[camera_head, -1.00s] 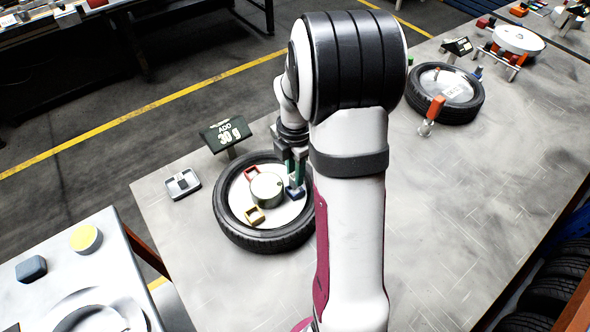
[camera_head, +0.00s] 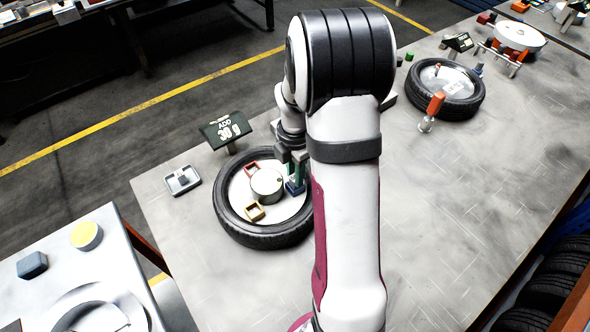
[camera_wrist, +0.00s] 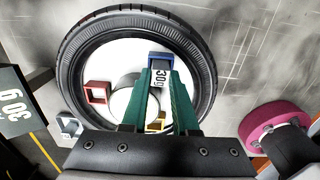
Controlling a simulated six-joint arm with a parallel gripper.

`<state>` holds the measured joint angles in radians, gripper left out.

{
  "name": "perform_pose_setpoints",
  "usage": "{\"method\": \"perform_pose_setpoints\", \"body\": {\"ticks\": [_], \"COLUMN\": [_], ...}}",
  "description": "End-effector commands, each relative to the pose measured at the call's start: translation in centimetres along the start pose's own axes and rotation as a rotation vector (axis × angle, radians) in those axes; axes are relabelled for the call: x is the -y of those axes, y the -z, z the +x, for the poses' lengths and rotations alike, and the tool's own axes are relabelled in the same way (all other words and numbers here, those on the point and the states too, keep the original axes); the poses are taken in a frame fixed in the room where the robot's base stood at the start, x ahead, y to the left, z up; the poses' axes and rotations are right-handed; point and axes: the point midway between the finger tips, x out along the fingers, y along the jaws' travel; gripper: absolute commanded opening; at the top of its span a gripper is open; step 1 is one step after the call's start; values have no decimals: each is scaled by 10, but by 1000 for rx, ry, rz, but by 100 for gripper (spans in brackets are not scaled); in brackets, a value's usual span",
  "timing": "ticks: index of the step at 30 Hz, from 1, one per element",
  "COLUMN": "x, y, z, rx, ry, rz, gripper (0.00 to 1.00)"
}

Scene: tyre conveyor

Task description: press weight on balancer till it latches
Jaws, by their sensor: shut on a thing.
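The balancer is a black tyre (camera_head: 243,232) around a white disc (camera_head: 238,190) with a round hub (camera_head: 266,184), lying flat on the bench. Red (camera_head: 251,169), yellow (camera_head: 255,212) and blue (camera_head: 296,188) square holders sit around the hub. My gripper (camera_head: 294,176) points down at the blue holder, on the hub's right. In the wrist view its green fingers (camera_wrist: 160,78) are shut on a weight (camera_wrist: 159,75) labelled 30 g, at the blue holder (camera_wrist: 158,57). How deep the weight sits is hidden by the fingers.
A display (camera_head: 226,131) reading "ADD 30 g" stands behind the tyre. A small grey tray (camera_head: 183,181) lies left of it. A second tyre (camera_head: 462,105) and an orange-handled tool (camera_head: 431,112) are farther right. The bench right of my arm is largely clear.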

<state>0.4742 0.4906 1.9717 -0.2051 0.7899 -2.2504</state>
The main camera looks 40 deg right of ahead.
Motion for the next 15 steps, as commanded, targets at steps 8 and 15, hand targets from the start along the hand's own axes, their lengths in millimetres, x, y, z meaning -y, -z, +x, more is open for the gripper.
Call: {"method": "perform_pose_setpoints", "body": {"ticks": [8,15], "x": [0,0], "y": [0,0], "z": [2,2], "rx": [0,0], "ry": [0,0], "rz": [0,0], "gripper": [0,0]}}
